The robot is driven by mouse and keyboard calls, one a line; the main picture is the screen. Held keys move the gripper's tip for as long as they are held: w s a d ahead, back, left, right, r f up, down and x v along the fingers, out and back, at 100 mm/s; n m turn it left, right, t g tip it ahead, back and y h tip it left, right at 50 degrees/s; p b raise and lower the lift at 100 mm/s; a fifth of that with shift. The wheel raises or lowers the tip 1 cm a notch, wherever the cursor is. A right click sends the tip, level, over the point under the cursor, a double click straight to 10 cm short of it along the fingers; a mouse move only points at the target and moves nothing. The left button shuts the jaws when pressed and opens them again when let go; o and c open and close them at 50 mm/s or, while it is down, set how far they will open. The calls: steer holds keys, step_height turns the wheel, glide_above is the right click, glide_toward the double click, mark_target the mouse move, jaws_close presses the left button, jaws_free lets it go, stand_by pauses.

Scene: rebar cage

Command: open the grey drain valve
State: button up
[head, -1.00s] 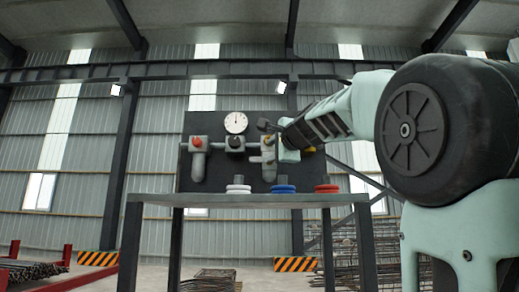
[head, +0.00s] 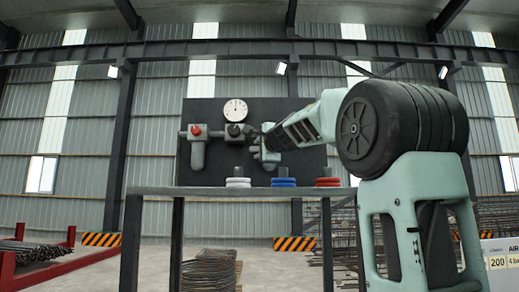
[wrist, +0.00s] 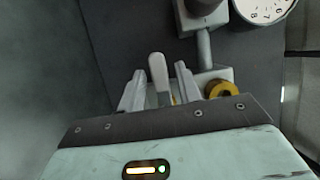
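The grey drain valve shows in the wrist view as a pale grey lever (wrist: 157,72) standing between my fingers. My gripper (wrist: 160,82) is open, with one finger on each side of the lever and a visible gap on both sides. In the head view my gripper (head: 264,142) is at the right-hand unit on the dark panel (head: 300,110). The lever cannot be made out there, as my gripper and wrist cover much of that unit. The lever's base is partly hidden behind my fingers in the wrist view.
A red knob (head: 195,130), a black knob (head: 234,130) and a round gauge (head: 235,110) are on the panel. A brass-coloured fitting (wrist: 222,89) is just right of my fingers. White, blue and red ringed items (head: 284,182) stand on the table (head: 220,191) below.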

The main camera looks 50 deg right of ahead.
jaws_close()
